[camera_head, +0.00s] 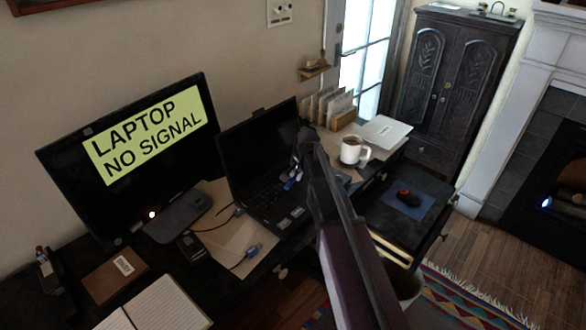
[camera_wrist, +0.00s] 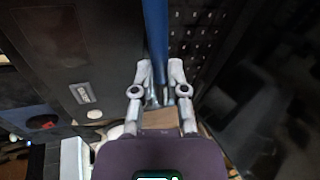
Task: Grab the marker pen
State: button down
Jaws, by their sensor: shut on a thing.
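The marker pen (camera_wrist: 155,35) is a blue stick in the wrist view, running up from between my fingers over the laptop's keyboard. My gripper (camera_wrist: 159,72) is shut on it near its lower end. In the camera_head view my gripper (camera_head: 298,165) is over the right part of the open laptop (camera_head: 258,145), and a small bit of blue (camera_head: 291,184) shows below it. My own arm hides part of the laptop and desk. I cannot tell whether the pen touches the keyboard.
A monitor (camera_head: 140,150) stands left of the laptop. A white mug (camera_head: 353,151), a letter holder (camera_head: 343,118) and white papers (camera_head: 385,132) are to the right. A phone (camera_head: 192,247), an open notebook (camera_head: 160,306) and a pen holder (camera_head: 47,270) are on the desk's left part.

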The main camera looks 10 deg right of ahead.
jog(key=s, duration=0.8)
jog(key=s+d+r+p, duration=0.1)
jog(key=s, duration=0.2)
jog(key=shift+s, duration=0.4)
jog(key=shift+r, duration=0.15)
